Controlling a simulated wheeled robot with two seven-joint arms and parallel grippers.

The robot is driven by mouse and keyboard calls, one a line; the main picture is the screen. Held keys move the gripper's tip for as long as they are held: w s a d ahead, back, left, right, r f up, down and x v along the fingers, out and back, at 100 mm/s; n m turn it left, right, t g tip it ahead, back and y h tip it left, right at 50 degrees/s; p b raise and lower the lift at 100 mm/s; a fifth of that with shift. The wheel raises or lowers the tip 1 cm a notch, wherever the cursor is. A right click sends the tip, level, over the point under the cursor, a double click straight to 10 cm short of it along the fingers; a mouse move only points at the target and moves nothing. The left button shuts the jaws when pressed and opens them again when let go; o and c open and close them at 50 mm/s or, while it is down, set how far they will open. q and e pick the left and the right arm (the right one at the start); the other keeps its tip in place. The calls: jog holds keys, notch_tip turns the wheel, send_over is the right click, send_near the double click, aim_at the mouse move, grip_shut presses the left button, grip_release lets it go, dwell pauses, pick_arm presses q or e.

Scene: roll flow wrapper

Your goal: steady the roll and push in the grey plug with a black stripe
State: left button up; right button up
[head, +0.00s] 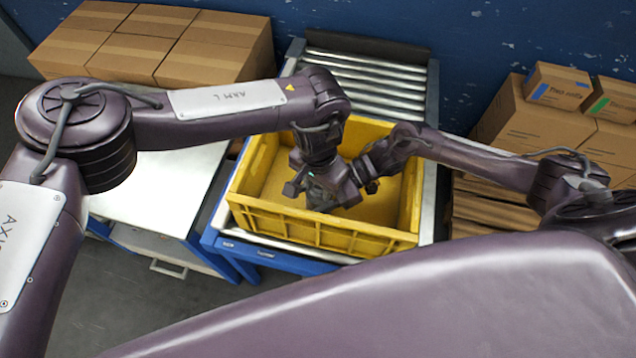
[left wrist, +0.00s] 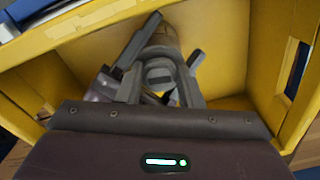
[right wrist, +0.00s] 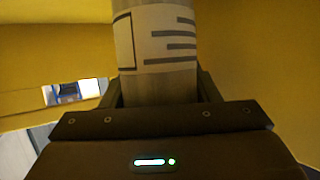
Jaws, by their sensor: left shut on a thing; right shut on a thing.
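The roll (right wrist: 157,88) is a pale cylinder with a printed label in the right wrist view. My right gripper (head: 364,178) is shut on the roll; in the right wrist view its fingers lie on either side of it. My left gripper (head: 322,198) is low in the yellow crate, close beside the right one. It is shut on the grey plug (left wrist: 160,76), which has a dark band and lines up with the roll's end. How deep the plug sits is hidden.
The yellow crate (head: 315,233) surrounds both grippers with its walls. It stands on a roller conveyor (head: 365,75). A white-topped bench (head: 150,190) is at left. Cardboard boxes (head: 165,38) are stacked at back left, and more boxes (head: 540,125) at right.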

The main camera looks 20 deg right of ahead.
pick_arm(q)
jog(key=o, duration=1)
jog(key=shift+s, duration=0.2)
jog(key=shift+s+d, duration=0.2)
pick_arm(e)
jog(key=shift+a+r, duration=0.1)
pick_arm(q)
jog(key=r, duration=0.8)
jog(key=w+r, duration=0.1)
jog(key=r, duration=0.3)
jog(key=shift+a+r, duration=0.1)
jog(key=shift+a, duration=0.15)
pick_arm(e)
jog(key=o, duration=1.3)
jog(key=shift+d, duration=0.25)
